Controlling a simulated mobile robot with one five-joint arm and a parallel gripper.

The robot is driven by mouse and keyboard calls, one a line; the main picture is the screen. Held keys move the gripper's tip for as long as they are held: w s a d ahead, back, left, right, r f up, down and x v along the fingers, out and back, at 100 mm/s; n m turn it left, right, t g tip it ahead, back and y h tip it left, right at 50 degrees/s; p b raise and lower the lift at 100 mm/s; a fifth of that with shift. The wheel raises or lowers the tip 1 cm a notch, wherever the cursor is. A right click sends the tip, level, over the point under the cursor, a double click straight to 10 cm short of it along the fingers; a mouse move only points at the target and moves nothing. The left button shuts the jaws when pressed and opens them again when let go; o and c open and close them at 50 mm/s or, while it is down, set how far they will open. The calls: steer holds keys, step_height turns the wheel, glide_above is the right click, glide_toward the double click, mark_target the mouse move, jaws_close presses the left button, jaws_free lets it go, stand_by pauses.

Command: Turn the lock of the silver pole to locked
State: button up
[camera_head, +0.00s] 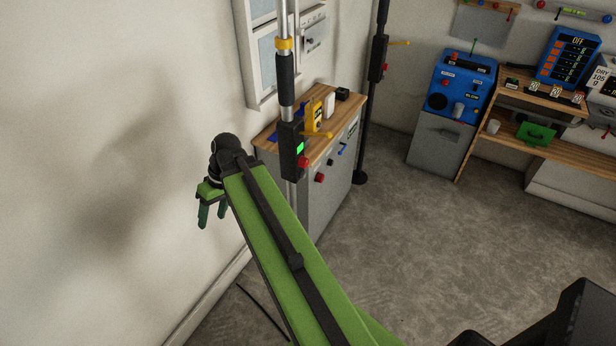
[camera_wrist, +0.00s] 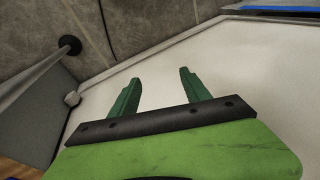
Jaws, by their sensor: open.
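The silver pole (camera_head: 283,16) stands upright left of centre in the head view, in front of the wooden-topped cabinet. It has a yellow collar (camera_head: 284,43), a black sleeve and a black box (camera_head: 291,150) with a green light and a red knob (camera_head: 304,162). A yellow lever (camera_head: 319,134) sticks out to the right beside the box; I cannot tell its exact lock position. My gripper (camera_head: 212,213) is left of the pole, lower than the box and apart from it. Its green fingers, also in the wrist view (camera_wrist: 160,78), are open and empty. I cannot make out the lock in the wrist view.
A grey cabinet with a wooden top (camera_head: 261,143) stands behind the pole, carrying a yellow device (camera_head: 314,116). A black pole (camera_head: 374,100) with its own yellow lever stands farther right. A blue machine (camera_head: 460,85) and wooden shelves are at the right. The middle floor is clear.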

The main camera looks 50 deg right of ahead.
steer(key=s+d+f+n+t+y+b, duration=0.1)
steer(key=d+f+t+b, duration=0.15)
steer(key=d, duration=0.35)
steer(key=d+f+t+y+b, duration=0.1)
steer(key=d+f+y+b, duration=0.1)
steer(key=d+f+b, duration=0.3)
steer(key=n+t+h+b, duration=0.3)
steer(key=n+t+b, duration=0.1)
steer(key=t+b, duration=0.95)
glide_toward(307, 163)
steer(key=shift+g, duration=0.4)
steer(key=x, duration=0.9)
steer(key=shift+w+r, duration=0.1)
steer(key=shift+r, duration=0.1)
jaws_close()
steer(key=shift+d, duration=0.15)
